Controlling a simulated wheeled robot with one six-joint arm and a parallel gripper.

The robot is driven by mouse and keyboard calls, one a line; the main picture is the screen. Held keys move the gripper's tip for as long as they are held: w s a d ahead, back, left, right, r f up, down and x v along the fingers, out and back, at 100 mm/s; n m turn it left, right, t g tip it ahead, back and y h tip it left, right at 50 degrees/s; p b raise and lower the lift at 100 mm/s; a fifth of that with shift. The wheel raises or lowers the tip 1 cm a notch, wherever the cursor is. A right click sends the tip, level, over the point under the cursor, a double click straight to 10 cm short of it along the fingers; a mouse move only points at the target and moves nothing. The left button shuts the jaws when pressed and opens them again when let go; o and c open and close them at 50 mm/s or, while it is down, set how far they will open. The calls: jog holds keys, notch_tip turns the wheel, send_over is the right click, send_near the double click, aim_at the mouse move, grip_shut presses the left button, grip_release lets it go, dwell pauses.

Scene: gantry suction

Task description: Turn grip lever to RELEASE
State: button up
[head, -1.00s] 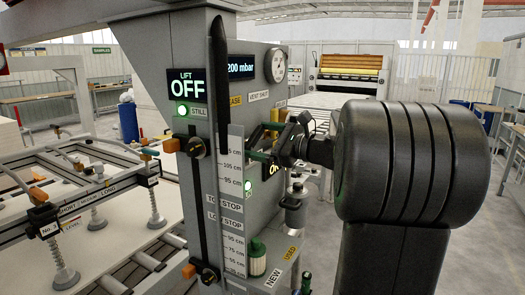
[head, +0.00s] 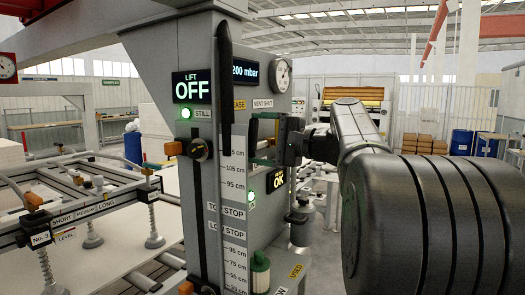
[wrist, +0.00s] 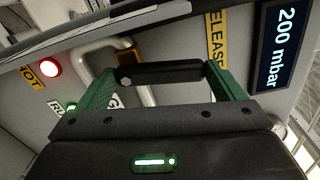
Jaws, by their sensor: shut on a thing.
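My gripper (wrist: 165,76) is at the column's panel in the wrist view. Its two green fingers are closed on a black bar (wrist: 160,73), which appears to be the grip lever's handle. A yellow RELEASE label (wrist: 215,45) is on the panel to the right of the bar, beyond the fingers. A white label beginning with G (wrist: 113,101) is partly hidden behind the gripper. In the head view my gripper (head: 264,157) reaches the column's right side from the right; the lever is mostly hidden there.
A display (wrist: 285,45) reads 200 mbar. A pale bent pipe (wrist: 90,48) and a red lamp (wrist: 53,68) are close by on the panel. The LIFT display (head: 196,86) reads OFF. A lit OK sign (head: 277,181) is below my gripper. The suction frame (head: 90,205) stands left.

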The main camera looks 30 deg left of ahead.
jog(key=shift+s+f+n+b, duration=0.1)
jog(key=shift+s+n+b, duration=0.2)
jog(key=shift+n+b, duration=0.6)
jog(key=o, duration=1.1)
jog(key=shift+o, duration=0.2)
jog(key=s+d, duration=0.1)
jog(key=d, duration=1.2)
jog(key=shift+d+b, duration=0.3)
jog(key=shift+d, duration=0.1)
jog(key=shift+s, duration=0.1)
jog(key=a, duration=0.9)
jog(key=w+a, duration=0.1)
jog(key=a, duration=0.3)
jog(key=shift+a+p, duration=0.4)
